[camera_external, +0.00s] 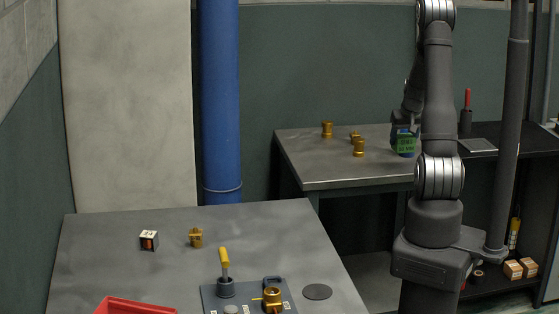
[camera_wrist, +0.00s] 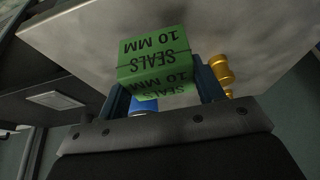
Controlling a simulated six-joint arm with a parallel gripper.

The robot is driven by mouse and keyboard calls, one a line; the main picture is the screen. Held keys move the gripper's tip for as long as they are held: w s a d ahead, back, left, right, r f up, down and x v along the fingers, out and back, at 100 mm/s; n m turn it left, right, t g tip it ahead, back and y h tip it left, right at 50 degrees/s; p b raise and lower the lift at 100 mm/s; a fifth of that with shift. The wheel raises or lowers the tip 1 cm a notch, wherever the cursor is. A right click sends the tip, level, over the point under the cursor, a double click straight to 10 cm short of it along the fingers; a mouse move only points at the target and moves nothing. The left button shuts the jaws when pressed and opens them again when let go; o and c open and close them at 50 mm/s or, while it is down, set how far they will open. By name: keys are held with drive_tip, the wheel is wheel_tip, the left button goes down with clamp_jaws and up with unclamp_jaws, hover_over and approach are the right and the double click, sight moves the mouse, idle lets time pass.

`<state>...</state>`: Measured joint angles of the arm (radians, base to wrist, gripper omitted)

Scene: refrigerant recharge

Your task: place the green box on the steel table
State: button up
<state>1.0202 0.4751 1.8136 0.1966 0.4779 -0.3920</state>
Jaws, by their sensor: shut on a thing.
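The green box (camera_wrist: 155,67), printed "SEALS 10 MM", sits between the two blue fingers of my gripper (camera_wrist: 164,85) in the wrist view. My gripper is shut on it. In the external view the green box (camera_external: 405,145) shows at the right part of the steel table (camera_external: 330,171), partly hidden by my arm. The steel table top (camera_wrist: 100,30) also shows behind the box in the wrist view. I cannot tell whether the box touches the table top or is held just above it.
Several brass fittings (camera_external: 358,147) stand on the steel table left of the box. Its front left area is clear. A dark shelf unit (camera_external: 485,135) adjoins on the right. The near table holds a small box (camera_external: 149,240), a red tray (camera_external: 135,306) and a fixture plate (camera_external: 248,298).

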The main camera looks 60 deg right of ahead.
sight(393, 149)
drive_tip(key=w, duration=0.1)
drive_tip(key=w+f, duration=0.2)
drive_tip(key=shift+w+a+f, duration=0.2)
drive_tip(key=shift+w+a, duration=0.05)
drive_tip(key=shift+w, duration=0.15)
drive_tip(key=shift+f, duration=1.9)
drive_tip(key=shift+f, duration=0.15)
drive_tip(key=o, duration=1)
drive_tip(key=shift+c, duration=0.2)
drive_tip(key=shift+r, duration=0.45)
drive_tip(key=v, duration=1.1)
drive_tip(key=shift+s+a+r, duration=0.1)
drive_tip(key=shift+s+r, duration=0.05)
